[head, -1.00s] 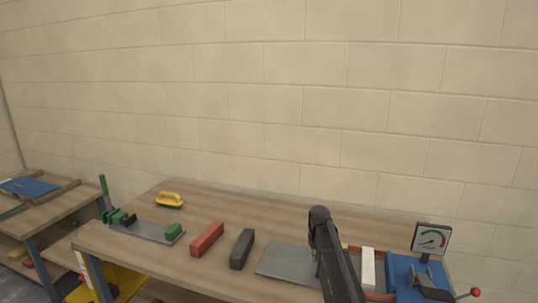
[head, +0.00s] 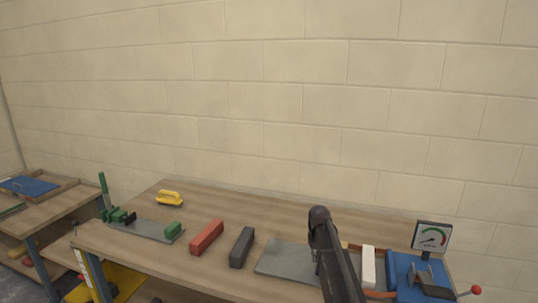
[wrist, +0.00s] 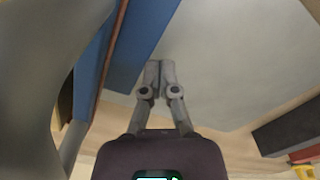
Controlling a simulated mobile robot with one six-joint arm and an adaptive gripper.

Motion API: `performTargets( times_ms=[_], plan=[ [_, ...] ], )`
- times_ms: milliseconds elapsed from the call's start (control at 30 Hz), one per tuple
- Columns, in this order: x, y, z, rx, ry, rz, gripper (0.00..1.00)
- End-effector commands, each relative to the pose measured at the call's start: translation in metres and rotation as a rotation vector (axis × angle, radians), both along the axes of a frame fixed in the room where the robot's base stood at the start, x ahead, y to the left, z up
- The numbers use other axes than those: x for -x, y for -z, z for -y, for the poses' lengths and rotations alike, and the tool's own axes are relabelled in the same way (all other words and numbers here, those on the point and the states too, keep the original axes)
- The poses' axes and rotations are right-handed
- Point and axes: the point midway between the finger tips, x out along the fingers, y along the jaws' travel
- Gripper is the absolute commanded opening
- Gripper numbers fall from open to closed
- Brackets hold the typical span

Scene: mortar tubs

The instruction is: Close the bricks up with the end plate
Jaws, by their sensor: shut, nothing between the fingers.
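My gripper (wrist: 159,66) is shut and empty, its fingertips together over a flat grey sheet (wrist: 225,60) in the wrist view. In the head view my arm hides the gripper; the grey sheet (head: 283,260) lies just left of the arm. A red brick (head: 207,237) and a dark grey brick (head: 242,247) lie apart on the bench, left of the sheet. A white bar (head: 368,266) stands right of the arm, beside a blue fixture (head: 403,272). I cannot tell which piece is the end plate. The blue fixture also shows in the wrist view (wrist: 145,40).
A dial gauge (head: 431,237) and a red-knobbed lever (head: 475,290) are at the blue fixture. A green clamp (head: 118,215) on a grey base, with a green block (head: 173,229), is at left. A yellow-handled tool (head: 169,198) lies behind. The back middle of the bench (head: 265,215) is clear.

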Motion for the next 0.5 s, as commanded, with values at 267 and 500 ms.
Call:
performTargets(
  times_ms=[267, 500],
  plan=[
    [0.000, -0.007, 0.000, 0.000, 0.000, 0.000, 0.00],
    [0.000, -0.012, 0.000, 0.000, 0.000, 0.000, 0.00]
  ],
)
